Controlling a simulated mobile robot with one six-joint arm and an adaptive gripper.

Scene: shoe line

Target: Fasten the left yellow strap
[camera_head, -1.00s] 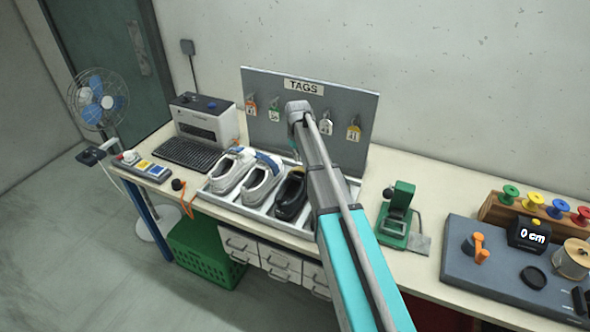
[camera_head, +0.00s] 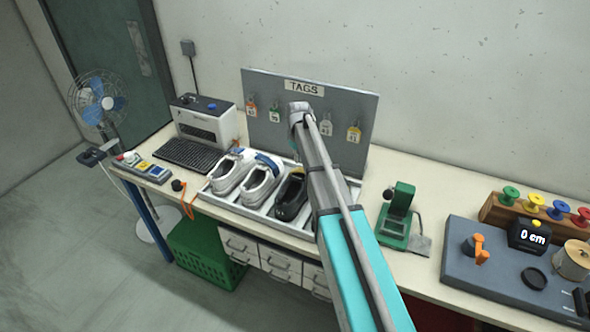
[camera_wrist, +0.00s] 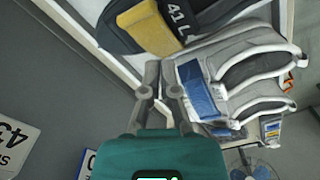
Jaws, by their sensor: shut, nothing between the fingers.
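A black shoe (camera_head: 291,196) sits in the tray, partly hidden behind my arm. Its yellow strap (camera_wrist: 150,28) shows at the top of the wrist view, beside a dark part marked "41 L". I cannot tell from this view whether the strap's end is stuck down. My gripper (camera_wrist: 160,72) is shut and empty, its fingertips just below the yellow strap and left of a grey-white shoe (camera_wrist: 250,75) with a blue strap (camera_wrist: 201,88). I cannot tell whether the fingertips touch anything.
The shoe tray (camera_head: 225,203) holds another grey-white shoe (camera_head: 231,176) on the left. Behind it stands the tag board (camera_head: 345,100) with hanging tags. A green press (camera_head: 397,215) stands to the right, and a printer-like machine (camera_head: 206,125) to the left.

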